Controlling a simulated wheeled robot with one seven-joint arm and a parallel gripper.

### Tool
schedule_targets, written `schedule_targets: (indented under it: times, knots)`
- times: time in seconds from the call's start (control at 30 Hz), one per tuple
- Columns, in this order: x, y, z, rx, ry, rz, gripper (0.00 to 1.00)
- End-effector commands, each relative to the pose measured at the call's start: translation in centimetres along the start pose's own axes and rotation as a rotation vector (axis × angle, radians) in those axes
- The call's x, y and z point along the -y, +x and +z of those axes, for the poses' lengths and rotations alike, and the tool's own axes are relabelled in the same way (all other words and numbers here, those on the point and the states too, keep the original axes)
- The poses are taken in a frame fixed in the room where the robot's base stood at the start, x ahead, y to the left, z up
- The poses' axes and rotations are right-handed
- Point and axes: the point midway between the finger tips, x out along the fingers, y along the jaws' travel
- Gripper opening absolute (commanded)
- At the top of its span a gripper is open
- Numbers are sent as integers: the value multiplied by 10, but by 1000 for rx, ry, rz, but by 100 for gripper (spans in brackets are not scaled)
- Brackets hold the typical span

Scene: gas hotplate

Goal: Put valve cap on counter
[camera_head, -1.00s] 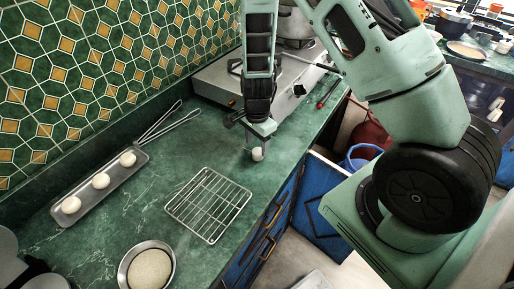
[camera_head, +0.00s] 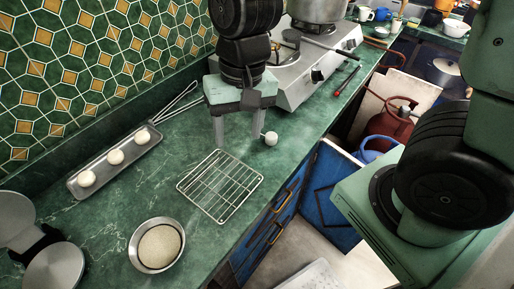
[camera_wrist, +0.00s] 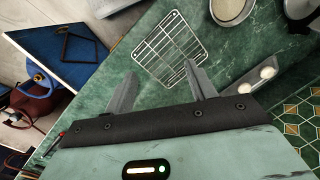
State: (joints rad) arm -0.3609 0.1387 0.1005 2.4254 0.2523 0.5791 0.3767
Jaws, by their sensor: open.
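A small off-white rounded piece (camera_head: 271,138), which looks like the valve cap, rests on the green counter (camera_head: 205,140) near its front edge. It is too small to tell for sure from a dough ball. My gripper (camera_head: 239,130) points down over the counter, just left of this piece. Its two fingers are spread and empty, and the right finger is close beside the piece; I cannot tell if they touch. In the wrist view my gripper (camera_wrist: 160,70) shows open fingers with nothing held; the piece is not visible there.
A wire rack (camera_head: 220,185) lies in front of my gripper. A tray (camera_head: 100,170) with white dough balls, a bowl (camera_head: 157,246) and the hotplate (camera_head: 315,65) are around it. A red gas cylinder (camera_head: 390,125) stands below, right of the counter.

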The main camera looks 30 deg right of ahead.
Motion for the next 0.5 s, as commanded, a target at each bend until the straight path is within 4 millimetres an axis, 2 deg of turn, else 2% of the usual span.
schedule_targets:
  times: [0.03,0.1,0.2,0.33,0.5]
  knots:
    - [8,-9,26,-9,-182,8,56]
    - [13,-17,55,-15,-413,33,56]
    - [13,-22,83,-24,-650,71,56]
    - [11,-25,98,-29,-792,100,56]
    - [10,-25,99,-28,-811,104,56]
